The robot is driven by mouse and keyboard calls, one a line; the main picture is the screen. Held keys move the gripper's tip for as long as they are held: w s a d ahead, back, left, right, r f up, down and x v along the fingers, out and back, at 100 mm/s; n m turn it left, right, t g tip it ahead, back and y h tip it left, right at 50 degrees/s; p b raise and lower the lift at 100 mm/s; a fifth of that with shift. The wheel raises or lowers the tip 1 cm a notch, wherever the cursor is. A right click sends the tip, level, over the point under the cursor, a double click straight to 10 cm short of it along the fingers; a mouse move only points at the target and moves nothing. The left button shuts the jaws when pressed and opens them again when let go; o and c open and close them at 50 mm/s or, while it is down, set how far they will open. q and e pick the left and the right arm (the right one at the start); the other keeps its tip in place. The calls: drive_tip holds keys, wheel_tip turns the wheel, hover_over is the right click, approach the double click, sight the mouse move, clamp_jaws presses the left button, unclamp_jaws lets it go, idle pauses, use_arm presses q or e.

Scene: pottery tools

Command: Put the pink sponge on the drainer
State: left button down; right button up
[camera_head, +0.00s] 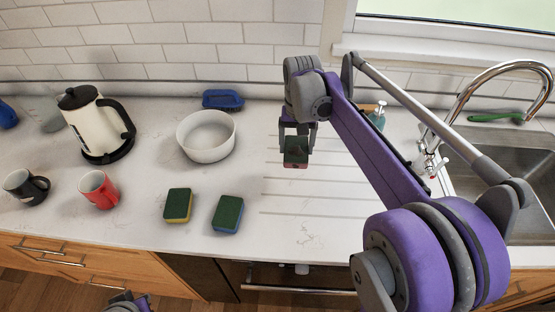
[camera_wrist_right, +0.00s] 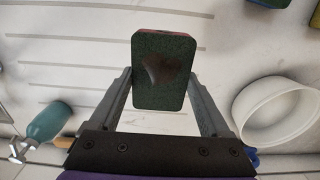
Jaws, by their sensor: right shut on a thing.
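The pink sponge (camera_head: 296,159) has a dark green top and shows a thin pink-red side. My right gripper (camera_head: 297,137) is shut on it and holds it over the grooved drainer (camera_head: 320,184). In the right wrist view the sponge (camera_wrist_right: 165,85) sits between the two fingers, with the drainer's grooves (camera_wrist_right: 75,72) behind it. The gap between sponge and drainer is hard to judge. My left gripper (camera_head: 128,301) is only partly in view at the bottom edge, and its fingers cannot be made out.
A yellow-green sponge (camera_head: 178,206) and a blue-green sponge (camera_head: 227,214) lie left of the drainer. A white bowl (camera_head: 206,137), blue brush (camera_head: 222,99), teal soap bottle (camera_head: 377,118), kettle (camera_head: 92,122), red mug (camera_head: 99,190) and black mug (camera_head: 24,187) stand around. The sink (camera_head: 535,165) is right.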

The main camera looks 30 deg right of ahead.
hover_over(292, 176)
wheel_tip(292, 176, down, 5)
drive_tip(key=shift+f, duration=2.45)
drive_tip(key=shift+f+b, duration=0.1)
drive_tip(key=shift+b, duration=0.2)
drive_tip(key=o, duration=0.6)
